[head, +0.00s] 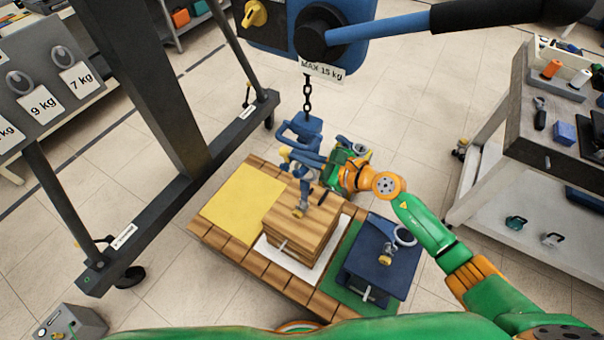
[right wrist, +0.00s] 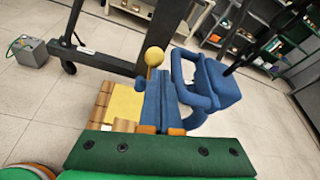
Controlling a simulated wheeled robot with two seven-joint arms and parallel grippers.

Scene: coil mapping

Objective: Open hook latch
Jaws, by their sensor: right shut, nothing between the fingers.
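The blue hook (head: 307,128) hangs from a chain below the hoist. In the right wrist view the hook (right wrist: 218,85) is a blue block with a rounded loop, just right of my fingers. A yellow ball knob (right wrist: 154,57), apparently the latch's, shows beyond my fingertips; in the head view the knob (head: 285,153) is left of them. My right gripper (head: 298,157) reaches in from the right, beside the hook. Its blue fingers (right wrist: 153,84) are shut and empty, pointing toward the knob. I cannot tell whether they touch it. My left gripper is not in view.
A wooden block weight (head: 300,228) stands under the hook on a pallet (head: 215,237), beside a yellow pad (head: 240,198) and a dark blue weight (head: 372,262). The hoist frame (head: 150,80) stands left. A work cart (head: 530,130) stands right.

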